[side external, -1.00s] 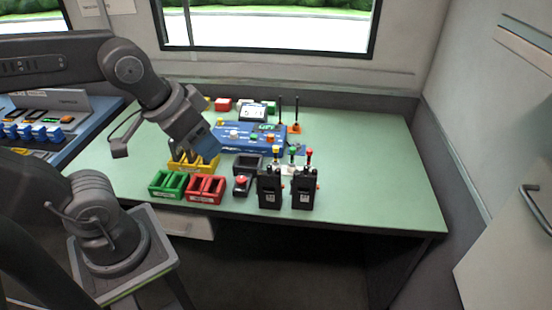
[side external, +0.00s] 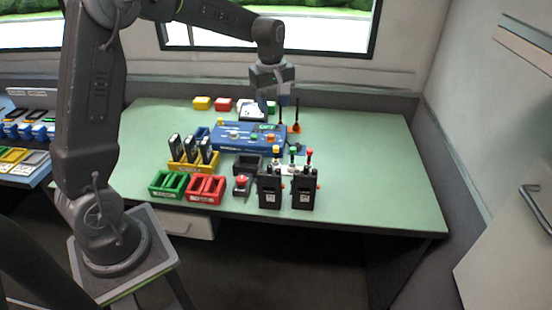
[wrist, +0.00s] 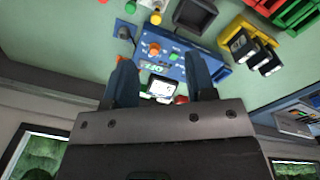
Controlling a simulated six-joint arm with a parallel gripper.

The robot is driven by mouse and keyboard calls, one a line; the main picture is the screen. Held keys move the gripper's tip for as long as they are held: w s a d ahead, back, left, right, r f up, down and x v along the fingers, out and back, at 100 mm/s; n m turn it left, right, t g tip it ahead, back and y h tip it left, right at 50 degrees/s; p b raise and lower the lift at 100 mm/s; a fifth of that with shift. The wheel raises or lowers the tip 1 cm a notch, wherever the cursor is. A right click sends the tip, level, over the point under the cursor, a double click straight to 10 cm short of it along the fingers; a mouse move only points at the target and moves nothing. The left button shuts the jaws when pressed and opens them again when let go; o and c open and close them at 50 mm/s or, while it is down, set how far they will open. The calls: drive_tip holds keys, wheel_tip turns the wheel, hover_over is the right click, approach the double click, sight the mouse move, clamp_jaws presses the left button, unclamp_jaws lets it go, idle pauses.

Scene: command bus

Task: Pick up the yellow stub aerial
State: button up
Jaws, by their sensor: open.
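The yellow stub aerial (side external: 276,150) stands upright at the left of a small white stand (side external: 285,169), beside a green-topped aerial (side external: 292,149) and a red-topped one (side external: 309,153). Its yellow top shows near the upper edge of the wrist view (wrist: 156,18). My gripper (side external: 272,108) is over the back of the bench, above and behind the blue console, apart from the aerial. In the wrist view my gripper (wrist: 159,60) is open with nothing between its fingers.
The blue console (side external: 235,139) lies behind the aerials, with thin tall antennas (side external: 297,112) beside my gripper. Two black radios (side external: 270,187) stand in front. Yellow (side external: 185,168), green (side external: 167,185) and red (side external: 206,190) trays are left. The bench's right side is clear.

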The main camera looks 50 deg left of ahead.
wheel_tip(320, 180, down, 4)
drive_tip(key=w+a+n, duration=0.2)
drive_tip(key=a, duration=0.1)
hover_over(276, 147)
drive_tip(key=shift+g, duration=0.4)
wheel_tip(276, 147, down, 8)
drive_tip(key=shift+s+r, duration=0.15)
drive_tip(key=shift+f, duration=2.9)
drive_tip(key=shift+c, duration=0.2)
clamp_jaws()
